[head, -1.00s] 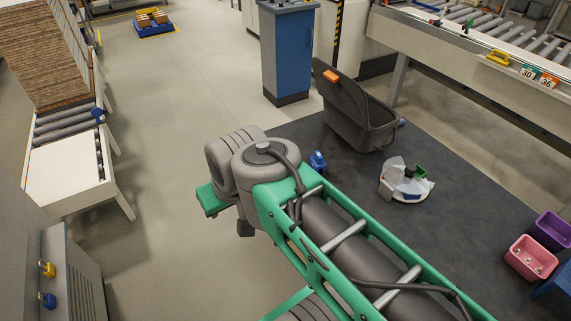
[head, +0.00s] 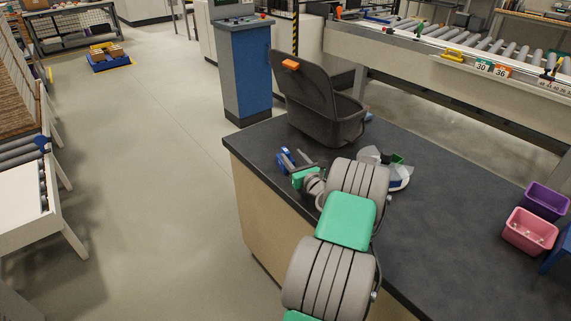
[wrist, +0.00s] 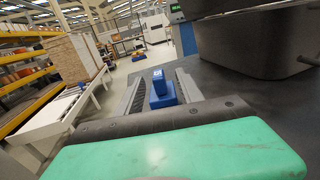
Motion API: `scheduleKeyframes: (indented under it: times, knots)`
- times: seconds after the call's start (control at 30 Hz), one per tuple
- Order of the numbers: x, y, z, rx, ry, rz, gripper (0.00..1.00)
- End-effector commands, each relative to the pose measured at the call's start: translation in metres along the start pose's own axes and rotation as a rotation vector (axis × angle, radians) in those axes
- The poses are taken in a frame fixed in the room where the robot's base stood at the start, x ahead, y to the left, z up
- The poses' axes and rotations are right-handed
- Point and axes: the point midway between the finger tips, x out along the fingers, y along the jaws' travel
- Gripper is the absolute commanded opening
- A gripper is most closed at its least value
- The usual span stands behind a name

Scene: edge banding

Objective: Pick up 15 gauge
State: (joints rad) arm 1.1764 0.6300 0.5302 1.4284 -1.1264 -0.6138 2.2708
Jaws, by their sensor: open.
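The 15 gauge looks to be the small blue block (head: 283,160) near the left edge of the dark table. In the wrist view the blue block (wrist: 162,92) has a pale mark on its upright part, too small to read surely. My gripper (head: 297,158) is low over the table at the block. In the wrist view my gripper (wrist: 161,82) is open, with one grey finger on each side of the block. I cannot tell whether either finger touches it.
A dark open bin (head: 322,115) stands behind the block on the table (head: 450,230). A white round item (head: 398,178) with clear scraps lies to the right. Pink (head: 530,232) and purple (head: 546,201) bins sit at the far right. The table's left edge is close.

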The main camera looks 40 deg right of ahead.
Motion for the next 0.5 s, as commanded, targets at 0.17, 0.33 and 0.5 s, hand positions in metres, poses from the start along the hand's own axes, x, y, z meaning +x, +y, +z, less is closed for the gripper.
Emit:
scheduleKeyframes:
  times: [0.17,0.33,0.5]
  knots:
    - [0.031,0.005,-0.003,-0.002,0.002,0.004,0.44]
    - [0.052,0.004,-0.005,-0.003,0.003,0.002,0.44]
    - [0.053,0.004,-0.005,-0.004,0.003,0.001,0.44]
